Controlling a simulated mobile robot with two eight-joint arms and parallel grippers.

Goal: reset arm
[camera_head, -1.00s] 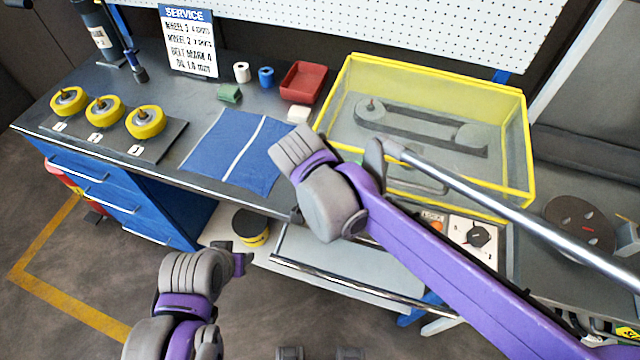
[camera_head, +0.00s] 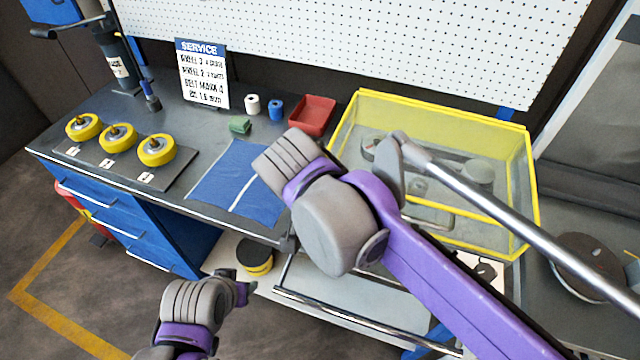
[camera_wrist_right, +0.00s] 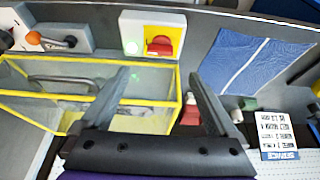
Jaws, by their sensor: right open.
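My right arm (camera_head: 440,270) reaches in from the right in the head view, its grey wrist in front of the blue cloth and the yellow-edged case. The right gripper's fingers cannot be made out there. In the right wrist view my right gripper (camera_wrist_right: 158,77) is open, with nothing between its two fingers, above the bench area. My left gripper (camera_head: 243,293) is at the lower left of the head view, low in front of the bench. Its fingers are too small and turned to tell whether it is open.
The clear case (camera_head: 532,180) covers pulleys. A blue cloth (camera_head: 226,180), red tray (camera_head: 312,115), yellow wheels (camera_head: 157,150) and a service sign (camera_head: 203,80) are on the bench. A red switch (camera_wrist_right: 159,46) shows in the right wrist view. Floor at left is open.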

